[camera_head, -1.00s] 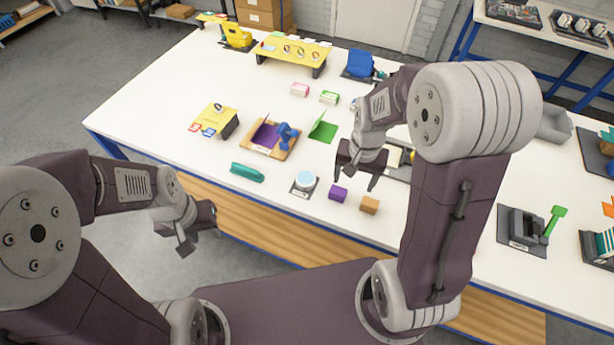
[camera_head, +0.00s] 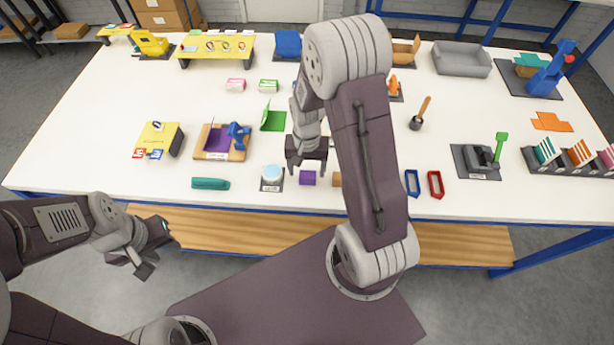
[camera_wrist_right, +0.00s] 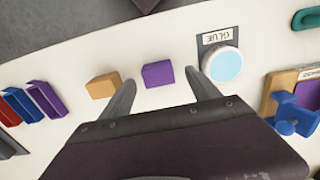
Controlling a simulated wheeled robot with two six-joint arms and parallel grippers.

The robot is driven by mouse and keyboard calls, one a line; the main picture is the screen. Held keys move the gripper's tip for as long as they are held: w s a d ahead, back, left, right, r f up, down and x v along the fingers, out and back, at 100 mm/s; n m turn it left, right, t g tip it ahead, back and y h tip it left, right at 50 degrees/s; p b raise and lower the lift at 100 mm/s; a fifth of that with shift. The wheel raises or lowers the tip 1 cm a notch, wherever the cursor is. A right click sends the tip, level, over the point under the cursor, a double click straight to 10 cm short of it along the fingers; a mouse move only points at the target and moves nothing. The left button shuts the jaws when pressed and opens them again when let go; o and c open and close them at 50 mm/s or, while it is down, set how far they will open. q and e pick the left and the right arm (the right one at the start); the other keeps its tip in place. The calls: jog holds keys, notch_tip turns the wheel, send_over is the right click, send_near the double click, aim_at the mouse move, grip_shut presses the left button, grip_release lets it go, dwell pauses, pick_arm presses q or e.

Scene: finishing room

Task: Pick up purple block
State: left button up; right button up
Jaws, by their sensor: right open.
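The purple block (camera_head: 307,178) sits on the white table near its front edge. It also shows in the right wrist view (camera_wrist_right: 158,74), between the two fingers' lines and slightly beyond them. My right gripper (camera_head: 305,172) is open and empty, close to the block. In the right wrist view its fingers (camera_wrist_right: 160,88) stand apart on either side of the block. I cannot tell its exact height above the table. My left gripper (camera_head: 150,258) hangs in front of the table's front edge, away from the block; I cannot tell its jaw state.
A tan block (camera_wrist_right: 102,86) lies beside the purple block. The glue pot (camera_head: 271,172) with a pale blue top stands on its other side on a dark labelled mat. A teal tool (camera_head: 210,183) lies further left. Blue (camera_head: 412,183) and red (camera_head: 436,184) pieces lie right of my arm.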

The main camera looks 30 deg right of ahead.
aim_at(308, 174)
jog(key=f, duration=0.3)
jog(key=shift+s+d, duration=0.2)
jog(key=shift+d, duration=0.05)
jog(key=shift+w+a+f, duration=0.1)
jog(key=shift+w+f, duration=0.1)
jog(key=shift+f, duration=0.15)
jog(key=c, duration=0.4)
pick_arm(q)
jog(key=shift+r, duration=0.25)
pick_arm(e)
jog(key=c, duration=1)
jog(key=shift+o, duration=0.2)
